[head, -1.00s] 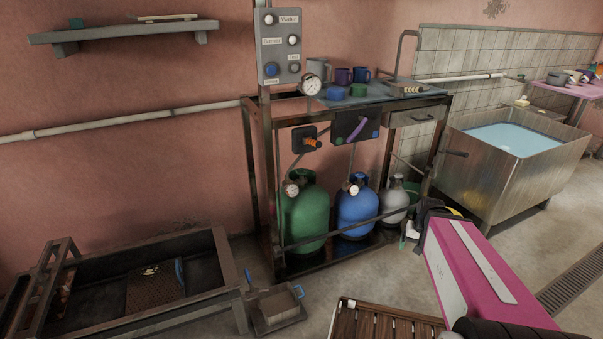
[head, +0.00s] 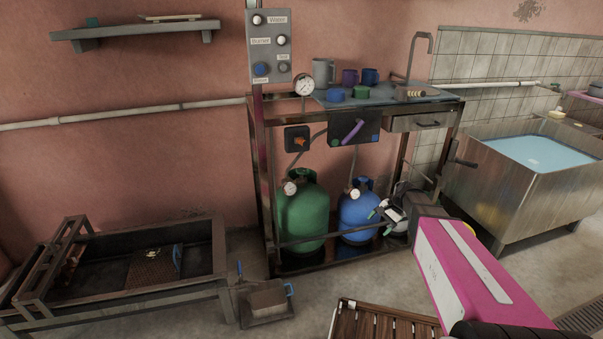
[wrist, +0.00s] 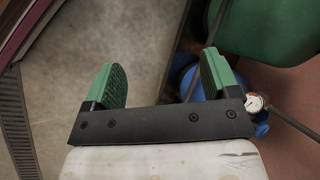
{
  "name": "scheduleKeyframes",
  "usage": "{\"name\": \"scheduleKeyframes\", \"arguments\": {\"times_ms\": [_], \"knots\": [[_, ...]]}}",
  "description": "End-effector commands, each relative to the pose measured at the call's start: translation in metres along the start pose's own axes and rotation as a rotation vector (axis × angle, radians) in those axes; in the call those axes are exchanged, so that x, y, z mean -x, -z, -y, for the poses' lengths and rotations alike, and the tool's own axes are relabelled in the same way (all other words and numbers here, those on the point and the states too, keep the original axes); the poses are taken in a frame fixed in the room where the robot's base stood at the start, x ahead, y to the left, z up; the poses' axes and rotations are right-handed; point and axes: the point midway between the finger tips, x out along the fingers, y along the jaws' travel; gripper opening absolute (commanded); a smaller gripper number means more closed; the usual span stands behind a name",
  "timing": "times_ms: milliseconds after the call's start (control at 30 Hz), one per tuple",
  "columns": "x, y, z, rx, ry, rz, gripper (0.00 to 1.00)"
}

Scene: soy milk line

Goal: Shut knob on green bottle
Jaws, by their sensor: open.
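The green bottle (head: 303,217) stands upright on the low shelf of the metal stand. A round gauge (head: 290,188) sits at its top left; its knob is too small to make out. My gripper (head: 380,221) is open and empty, in front of the right side of the blue bottle (head: 354,212) and right of the green bottle, apart from it. In the wrist view my gripper's two green fingers (wrist: 161,72) are spread with only floor between them. A green rounded surface, apparently the green bottle (wrist: 275,30), fills the upper right corner there.
The stand's front rail (head: 325,238) crosses before the bottles. A control panel (head: 269,45) and the stand's top (head: 385,98) with mugs are above. The metal basin (head: 490,195) is at the right. A low dark trough (head: 150,290) is at the left.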

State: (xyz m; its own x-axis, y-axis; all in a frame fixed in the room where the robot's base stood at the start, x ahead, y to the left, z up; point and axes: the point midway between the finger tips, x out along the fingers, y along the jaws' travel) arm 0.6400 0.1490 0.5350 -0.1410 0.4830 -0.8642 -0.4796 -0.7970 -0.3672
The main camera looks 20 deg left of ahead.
Motion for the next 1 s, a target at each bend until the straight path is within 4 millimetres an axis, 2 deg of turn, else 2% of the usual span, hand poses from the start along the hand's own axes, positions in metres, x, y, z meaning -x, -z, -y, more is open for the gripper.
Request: {"name": "scheduleKeyframes", "arguments": {"times_ms": [33, 167, 267, 500, 600, 700, 833, 1000], "knots": [[-0.007, 0.014, 0.019, -0.029, 0.026, 0.027, 0.81], [-0.022, 0.035, 0.067, -0.127, 0.105, 0.122, 0.81], [-0.037, 0.056, 0.118, -0.225, 0.175, 0.231, 0.81], [-0.065, 0.102, 0.254, -0.471, 0.309, 0.571, 0.81], [-0.072, 0.117, 0.305, -0.555, 0.336, 0.719, 0.81], [-0.077, 0.128, 0.347, -0.62, 0.347, 0.846, 0.81], [-0.079, 0.135, 0.38, -0.671, 0.349, 0.96, 0.81], [-0.079, 0.135, 0.394, -0.695, 0.346, 1.014, 0.81]]}}
